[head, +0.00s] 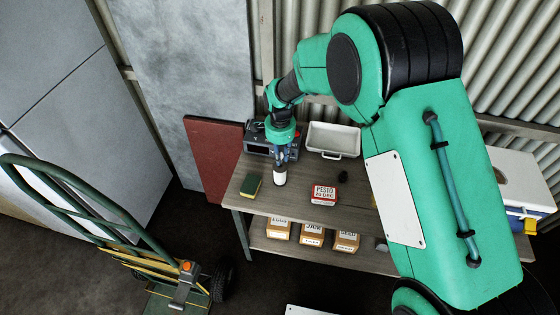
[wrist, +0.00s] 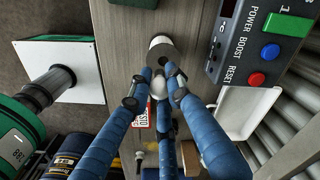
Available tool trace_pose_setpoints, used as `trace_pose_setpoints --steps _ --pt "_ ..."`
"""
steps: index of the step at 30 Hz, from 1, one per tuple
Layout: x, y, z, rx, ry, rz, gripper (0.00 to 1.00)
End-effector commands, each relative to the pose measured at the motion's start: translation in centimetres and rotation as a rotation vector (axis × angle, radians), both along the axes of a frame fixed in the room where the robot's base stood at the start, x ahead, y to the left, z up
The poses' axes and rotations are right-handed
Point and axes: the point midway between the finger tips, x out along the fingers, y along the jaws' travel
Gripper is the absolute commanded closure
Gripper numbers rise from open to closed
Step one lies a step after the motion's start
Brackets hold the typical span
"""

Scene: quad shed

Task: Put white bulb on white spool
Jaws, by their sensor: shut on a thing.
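My gripper (head: 281,160) has blue fingers and points down over the wooden shelf top. In the wrist view its fingertips (wrist: 160,82) are closed around a small whitish rounded thing, apparently the white bulb (wrist: 158,86), mostly hidden by the fingers. The white spool (head: 280,177) stands upright on the shelf directly below the gripper. In the wrist view the spool (wrist: 158,40) shows a white end and a darker greyish part just beyond the fingertips. I cannot tell whether bulb and spool touch.
A green-yellow sponge (head: 250,185) lies left of the spool, a red PESTO tin (head: 323,195) and small dark object (head: 343,176) to the right. Behind are a button device (head: 257,142) and a white tray (head: 334,140).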

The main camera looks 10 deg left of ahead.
Motion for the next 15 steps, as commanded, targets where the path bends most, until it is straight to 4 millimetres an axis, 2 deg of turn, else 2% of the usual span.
trace_pose_setpoints --steps 8,13,15 --pt "0.0 0.0 0.0 0.0 0.0 0.0 0.93" --pt "0.9 0.5 -0.2 -0.001 0.001 0.0 0.93" --pt "0.7 0.4 -1.3 -0.001 0.003 0.0 0.93"
